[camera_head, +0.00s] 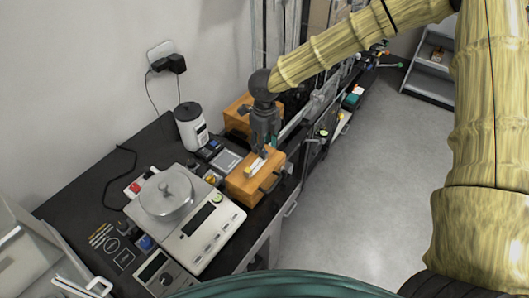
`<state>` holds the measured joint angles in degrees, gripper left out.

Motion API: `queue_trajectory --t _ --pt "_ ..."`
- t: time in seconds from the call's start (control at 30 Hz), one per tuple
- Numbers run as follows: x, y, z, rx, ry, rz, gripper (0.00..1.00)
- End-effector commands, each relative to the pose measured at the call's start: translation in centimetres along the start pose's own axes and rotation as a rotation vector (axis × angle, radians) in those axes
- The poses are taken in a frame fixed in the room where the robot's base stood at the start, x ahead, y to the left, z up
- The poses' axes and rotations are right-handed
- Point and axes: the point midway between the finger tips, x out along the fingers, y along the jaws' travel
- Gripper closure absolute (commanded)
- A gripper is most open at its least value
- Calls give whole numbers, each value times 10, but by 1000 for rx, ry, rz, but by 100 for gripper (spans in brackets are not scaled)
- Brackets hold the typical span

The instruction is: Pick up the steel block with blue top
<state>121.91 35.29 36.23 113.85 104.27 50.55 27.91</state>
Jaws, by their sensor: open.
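A small block with a blue top (146,243) sits on the black table, at the front left of the large scale; its sides are too small to make out. Another small bluish item (214,145) lies near the white device, and I cannot tell what it is. My gripper (262,153) points down just above the wooden box (243,189), well to the right of and behind the blue-topped block. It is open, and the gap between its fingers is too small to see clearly.
The scale (205,226) with a lidded round steel pan (167,194) fills the table's middle. A smaller scale (163,276) stands at the front. A white device (191,126) and a second wooden box (238,115) stand behind. The floor (350,200) at right is clear.

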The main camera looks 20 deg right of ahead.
Motion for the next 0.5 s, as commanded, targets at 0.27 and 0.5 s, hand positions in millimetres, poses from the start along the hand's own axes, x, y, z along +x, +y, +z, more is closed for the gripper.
queue_trajectory --t 0.27,0.5 --pt "25 0 0 -1 1 1 55" --pt "30 0 0 -1 0 0 55"
